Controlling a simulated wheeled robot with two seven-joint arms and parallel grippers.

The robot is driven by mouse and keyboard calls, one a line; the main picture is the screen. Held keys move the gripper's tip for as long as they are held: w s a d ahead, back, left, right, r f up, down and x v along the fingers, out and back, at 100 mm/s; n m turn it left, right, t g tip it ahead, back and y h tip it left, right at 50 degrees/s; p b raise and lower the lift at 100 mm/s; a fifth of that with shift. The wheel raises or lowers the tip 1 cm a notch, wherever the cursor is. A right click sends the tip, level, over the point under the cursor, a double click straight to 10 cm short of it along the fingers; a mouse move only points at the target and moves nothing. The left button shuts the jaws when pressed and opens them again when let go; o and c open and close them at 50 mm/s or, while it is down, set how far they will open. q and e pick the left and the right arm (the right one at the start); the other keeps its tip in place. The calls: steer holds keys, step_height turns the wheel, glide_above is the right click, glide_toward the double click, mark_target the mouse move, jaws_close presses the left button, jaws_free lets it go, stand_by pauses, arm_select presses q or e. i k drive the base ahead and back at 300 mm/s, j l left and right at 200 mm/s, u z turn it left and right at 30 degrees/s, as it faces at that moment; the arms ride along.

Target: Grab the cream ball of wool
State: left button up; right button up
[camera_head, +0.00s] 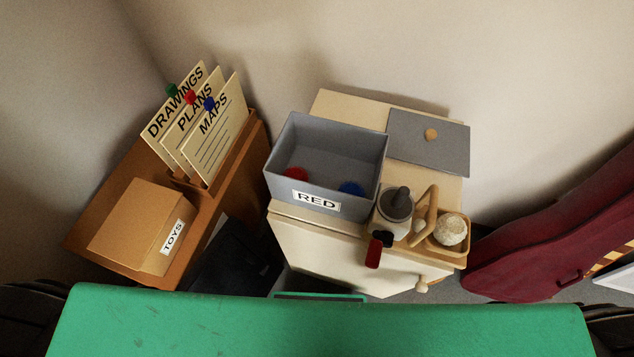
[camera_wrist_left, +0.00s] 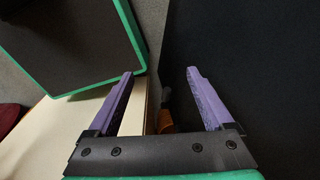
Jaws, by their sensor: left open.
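The cream ball of wool (camera_head: 450,229) sits in a small wooden tray (camera_head: 436,248) at the front right corner of the cream cabinet in the head view. My left gripper (camera_wrist_left: 160,73) shows only in the left wrist view, with its two purple fingers spread wide apart. The wool is not seen in the wrist view, so the distance from gripper to wool cannot be told. My right gripper is in neither view.
A grey bin labelled RED (camera_head: 325,165) holds red and blue balls. A grey-lidded jar (camera_head: 396,205) with a red handle and a wooden piece (camera_head: 424,216) stand close left of the wool. A grey lid (camera_head: 428,143) lies behind. A dark red case (camera_head: 545,250) is at right.

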mark_target(450, 229)
steer(key=l+z, duration=0.15)
steer(key=z, duration=0.2)
steer(key=k+l+z, duration=0.1)
steer(key=z, duration=0.2)
steer(key=l+z, duration=0.2)
steer(key=z, duration=0.15)
steer(key=k+l, duration=0.1)
steer(key=l, duration=0.35)
steer(key=k+l, duration=0.1)
steer(key=l, duration=0.35)
steer(key=k+l, duration=0.1)
steer(key=l, duration=0.35)
steer(key=k+l, duration=0.1)
steer(key=l, duration=0.35)
steer(key=i+j, duration=0.1)
steer(key=j, duration=0.25)
steer(key=i+j, duration=0.15)
steer(key=j, duration=0.15)
steer(key=i+j, duration=0.1)
steer(key=j, duration=0.25)
steer(key=i+j, duration=0.15)
steer(key=j, duration=0.15)
